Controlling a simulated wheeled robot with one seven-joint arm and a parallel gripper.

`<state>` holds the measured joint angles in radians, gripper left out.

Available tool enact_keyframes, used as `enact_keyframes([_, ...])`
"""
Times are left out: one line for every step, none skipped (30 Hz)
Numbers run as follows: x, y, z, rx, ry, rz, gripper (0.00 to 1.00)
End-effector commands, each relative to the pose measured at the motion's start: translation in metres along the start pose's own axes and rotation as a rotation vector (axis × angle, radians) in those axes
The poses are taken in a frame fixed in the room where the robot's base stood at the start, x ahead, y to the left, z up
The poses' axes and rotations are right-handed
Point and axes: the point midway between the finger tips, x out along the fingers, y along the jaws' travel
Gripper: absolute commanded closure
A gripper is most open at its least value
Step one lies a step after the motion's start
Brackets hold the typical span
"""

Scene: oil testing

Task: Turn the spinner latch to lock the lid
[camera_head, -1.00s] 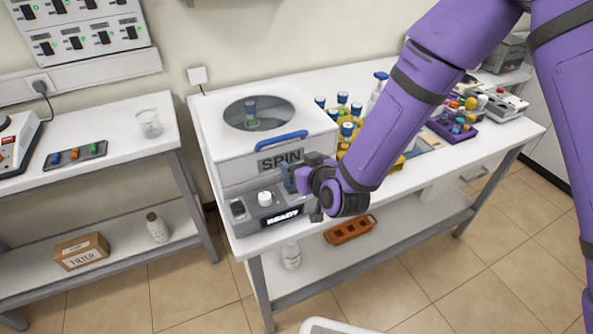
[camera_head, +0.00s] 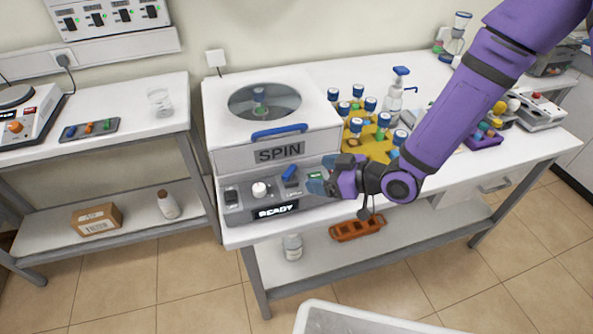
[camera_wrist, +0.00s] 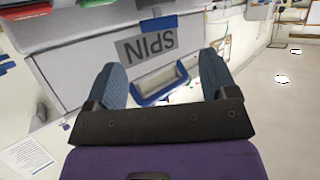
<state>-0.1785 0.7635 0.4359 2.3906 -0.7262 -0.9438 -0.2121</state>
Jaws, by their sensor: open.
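The spinner is a white box with a SPIN label (camera_head: 279,153) and a READY display (camera_head: 277,211). Its lid, with a round window (camera_head: 264,102) and blue handle (camera_head: 278,130), is down. The small blue latch (camera_head: 290,172) sits on the front panel, slanted, right of the white knob (camera_head: 259,190). A green light (camera_head: 316,175) shows beside it. My gripper (camera_head: 318,181) is open and empty, just right of the latch and apart from it.
A yellow rack (camera_head: 370,143) with several blue-capped bottles stands right of the spinner, behind my gripper. A pump bottle (camera_head: 394,98) and a purple rack (camera_head: 484,137) are further right. An orange tray (camera_head: 357,227) lies on the shelf below. The left table stands across a gap.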

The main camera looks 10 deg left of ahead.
Motion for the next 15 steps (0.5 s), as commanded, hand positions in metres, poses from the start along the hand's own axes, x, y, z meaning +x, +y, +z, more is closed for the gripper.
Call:
enact_keyframes([0.010,-0.001,0.000,-0.001,0.001,-0.003,0.21])
enact_keyframes([0.016,-0.001,0.000,-0.001,0.000,-0.002,0.21])
enact_keyframes([0.023,-0.001,0.000,0.000,0.000,-0.002,0.21])
enact_keyframes([0.029,-0.001,0.000,-0.001,0.000,-0.002,0.21])
enact_keyframes([0.034,-0.001,0.000,-0.001,0.000,-0.002,0.21])
enact_keyframes([0.040,0.000,0.000,0.000,0.000,-0.001,0.21])
enact_keyframes([0.045,0.000,0.000,0.000,0.000,-0.001,0.21])
enact_keyframes([0.050,0.000,0.000,-0.001,0.001,-0.001,0.21])
enact_keyframes([0.055,0.000,0.000,-0.001,0.001,-0.001,0.21])
enact_keyframes([0.058,0.000,0.000,-0.001,0.001,0.000,0.21])
enact_keyframes([0.062,0.000,0.000,-0.001,0.001,0.000,0.21])
enact_keyframes([0.066,0.000,0.000,0.000,0.001,0.001,0.21])
enact_keyframes([0.068,0.000,0.000,0.000,0.000,0.001,0.21])
enact_keyframes([0.070,0.000,0.000,0.000,0.000,0.001,0.21])
enact_keyframes([0.072,0.000,0.000,0.000,0.000,0.001,0.21])
